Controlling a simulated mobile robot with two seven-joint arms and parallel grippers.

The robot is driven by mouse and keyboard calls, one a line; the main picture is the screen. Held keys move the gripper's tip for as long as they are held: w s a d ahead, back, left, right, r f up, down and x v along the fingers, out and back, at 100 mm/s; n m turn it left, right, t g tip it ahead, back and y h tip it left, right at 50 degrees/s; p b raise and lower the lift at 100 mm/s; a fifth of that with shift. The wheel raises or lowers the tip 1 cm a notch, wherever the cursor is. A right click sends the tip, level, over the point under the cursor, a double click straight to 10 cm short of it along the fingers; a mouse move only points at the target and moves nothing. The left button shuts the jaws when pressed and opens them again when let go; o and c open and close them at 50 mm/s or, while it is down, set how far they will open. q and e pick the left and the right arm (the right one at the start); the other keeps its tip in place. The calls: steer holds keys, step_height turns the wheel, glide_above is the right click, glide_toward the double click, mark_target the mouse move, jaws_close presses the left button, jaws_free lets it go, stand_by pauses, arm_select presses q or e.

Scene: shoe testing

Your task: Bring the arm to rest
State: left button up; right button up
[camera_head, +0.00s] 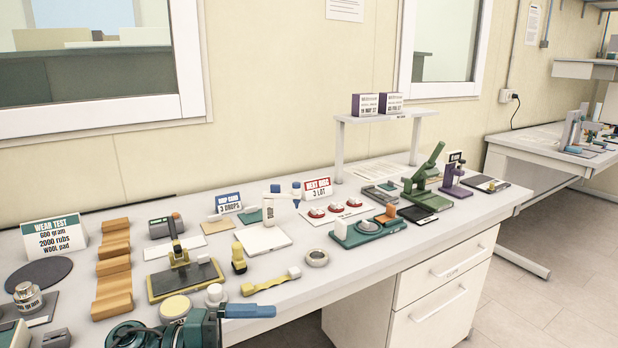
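A wear test sign (54,240), a wooden stepped rack (114,268) and a dark plate with a yellow rim (186,279) crowd the left. A green press (423,178) and a small shelf (388,117) stand farther right. The bench's front right strip is clear.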

arm_select(q)
steer(key=s+a+f+n+t+y+p, duration=0.1)
steer(key=s+f+n+y, duration=0.3)
steer(key=n, duration=0.5)
steer(key=s+a+f+n+t+y+p, duration=0.1)
steer(key=s+f+n+t+y, duration=0.3)
steer(key=f+n, duration=0.5)
steer(key=s+a+f+n+t+y+p, duration=0.1)
steer(key=s+a+f+n+t+y, duration=0.2)
steer(key=n, duration=0.7)
steer(key=s+f+y, duration=0.2)
steer(key=s+f, duration=0.1)
steer(key=shift+s+a+f+n+y, duration=0.2)
steer(key=shift+s+n+y, duration=0.1)
steer(key=shift+n+y, duration=0.1)
